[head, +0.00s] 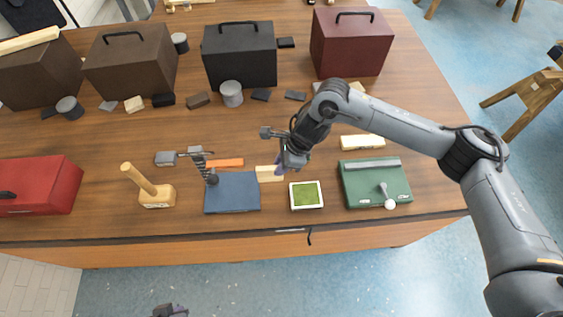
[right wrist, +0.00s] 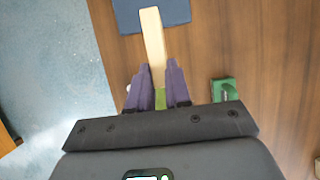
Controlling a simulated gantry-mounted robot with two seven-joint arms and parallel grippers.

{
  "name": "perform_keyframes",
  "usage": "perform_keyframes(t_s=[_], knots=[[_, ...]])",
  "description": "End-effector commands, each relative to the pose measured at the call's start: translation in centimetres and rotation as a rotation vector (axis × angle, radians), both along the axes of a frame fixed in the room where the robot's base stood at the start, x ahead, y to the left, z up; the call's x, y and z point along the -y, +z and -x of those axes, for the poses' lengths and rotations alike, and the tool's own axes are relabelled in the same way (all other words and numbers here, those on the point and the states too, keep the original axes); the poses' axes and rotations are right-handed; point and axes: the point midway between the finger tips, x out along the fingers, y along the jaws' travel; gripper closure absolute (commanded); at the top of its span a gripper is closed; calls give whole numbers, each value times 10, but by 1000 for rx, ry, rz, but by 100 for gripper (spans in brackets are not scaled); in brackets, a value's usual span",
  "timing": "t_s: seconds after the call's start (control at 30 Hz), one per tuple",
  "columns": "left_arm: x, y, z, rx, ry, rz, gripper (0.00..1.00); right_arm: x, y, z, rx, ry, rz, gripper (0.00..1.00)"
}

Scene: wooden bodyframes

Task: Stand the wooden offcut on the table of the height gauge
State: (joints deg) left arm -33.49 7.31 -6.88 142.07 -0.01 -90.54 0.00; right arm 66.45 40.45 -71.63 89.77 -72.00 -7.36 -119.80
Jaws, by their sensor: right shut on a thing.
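The wooden offcut (head: 266,174) is a pale block lying lengthwise beside the blue-grey plate. My right gripper (head: 281,166) is shut on its near end; the purple fingers (right wrist: 158,88) close on both sides of the offcut (right wrist: 152,38) in the right wrist view. The offcut's far end points at the blue plate (right wrist: 170,12). I take this plate (head: 232,193), with a dark ribbed column at its back left corner, for the height gauge's table; its top is bare. I cannot tell whether the offcut touches the wood below. My left gripper (head: 170,311) shows partly at the bottom edge.
A wooden mallet (head: 147,189) stands left of the plate, and an orange bar (head: 225,163) lies behind it. A white tray with a green inside (head: 306,207) and a green box (head: 375,183) lie to the right. Several large cases line the back.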

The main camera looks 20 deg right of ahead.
Motion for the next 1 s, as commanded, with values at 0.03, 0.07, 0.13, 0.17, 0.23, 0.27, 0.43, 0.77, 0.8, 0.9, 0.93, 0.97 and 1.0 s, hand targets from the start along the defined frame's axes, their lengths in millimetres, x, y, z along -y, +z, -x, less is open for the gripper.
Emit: perform_keyframes(t_s=[0.03,0.07,0.13,0.17,0.23,0.27,0.43,0.77,0.8,0.9,0.93,0.97,1.0], knots=[[0,-3,-1,3,0,0,100,0,-6,0,-2,-1,1,100],[0,-4,-1,4,0,0,100,0,-9,1,-1,-1,0,100],[0,-7,-2,5,0,0,100,0,-15,1,-1,-1,0,100],[0,-9,-2,5,0,0,100,0,-18,0,-1,-1,0,100],[0,-13,-2,5,1,1,100,0,-25,0,-1,-1,0,100],[0,-14,-2,5,1,1,100,0,-28,0,-1,-1,0,100],[1,-22,-2,5,4,5,100,-4,-41,-1,0,1,-2,100],[3,-35,-2,6,9,14,100,-33,-45,-11,1,2,-2,100],[3,-36,-2,6,8,13,100,-36,-45,-12,1,2,-2,100],[3,-39,-2,6,8,13,100,-42,-46,-14,0,0,-1,100],[3,-40,-2,6,9,12,100,-43,-46,-14,0,0,-1,100],[3,-40,-2,6,8,12,100,-45,-46,-15,0,0,-1,100],[3,-41,-2,6,7,11,100,-47,-46,-15,-1,1,0,100]])
